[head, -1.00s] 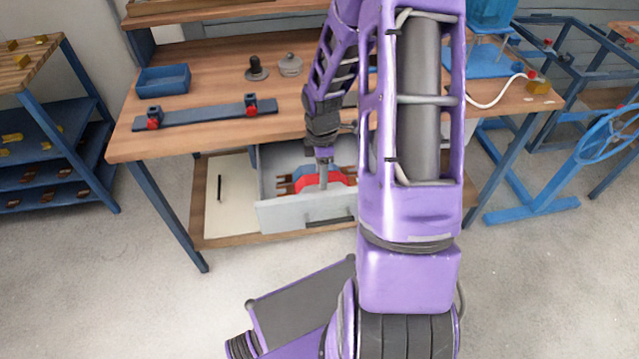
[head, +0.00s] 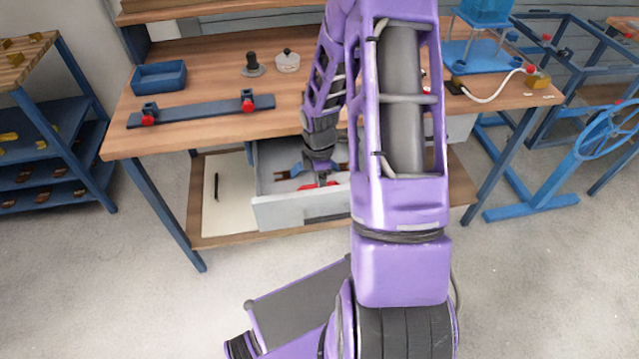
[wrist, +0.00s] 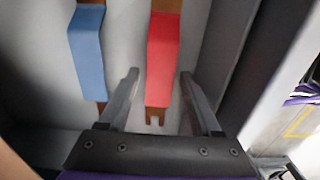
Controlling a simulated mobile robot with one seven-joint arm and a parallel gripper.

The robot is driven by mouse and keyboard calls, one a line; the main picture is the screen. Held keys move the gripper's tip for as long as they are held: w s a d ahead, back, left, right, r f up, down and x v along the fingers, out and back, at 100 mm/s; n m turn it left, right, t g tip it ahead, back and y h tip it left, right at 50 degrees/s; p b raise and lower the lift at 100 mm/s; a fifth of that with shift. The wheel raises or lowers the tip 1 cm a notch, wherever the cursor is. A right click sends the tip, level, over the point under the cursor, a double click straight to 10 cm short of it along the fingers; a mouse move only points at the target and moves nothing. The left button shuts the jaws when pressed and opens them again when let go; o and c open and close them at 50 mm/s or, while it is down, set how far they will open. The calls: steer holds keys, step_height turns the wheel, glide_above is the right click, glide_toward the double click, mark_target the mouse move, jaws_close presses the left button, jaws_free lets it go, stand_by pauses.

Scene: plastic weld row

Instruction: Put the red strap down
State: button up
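The red strap (wrist: 162,60), with brown ends, lies inside the open grey drawer (head: 300,211). In the wrist view it runs between the two fingers of my gripper (wrist: 158,76), with a visible gap on each side. My gripper is open and reaches down into the drawer; in the head view its fingers are mostly hidden by my wrist. Part of the red strap shows there just below my wrist (head: 322,184). I cannot tell the fingertips' exact height over the drawer floor.
A blue strap (wrist: 88,50) lies left of the red one in the drawer. The drawer's walls stand close around my gripper. The workbench top (head: 215,135) overhangs behind, bearing a blue tray (head: 160,77) and a dark bar (head: 200,112) with red knobs.

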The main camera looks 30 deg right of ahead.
steer(key=shift+o, duration=0.2)
step_height(320, 180, up, 12)
steer(key=p, duration=0.3)
steer(key=shift+r, duration=0.2)
stand_by(0.4)
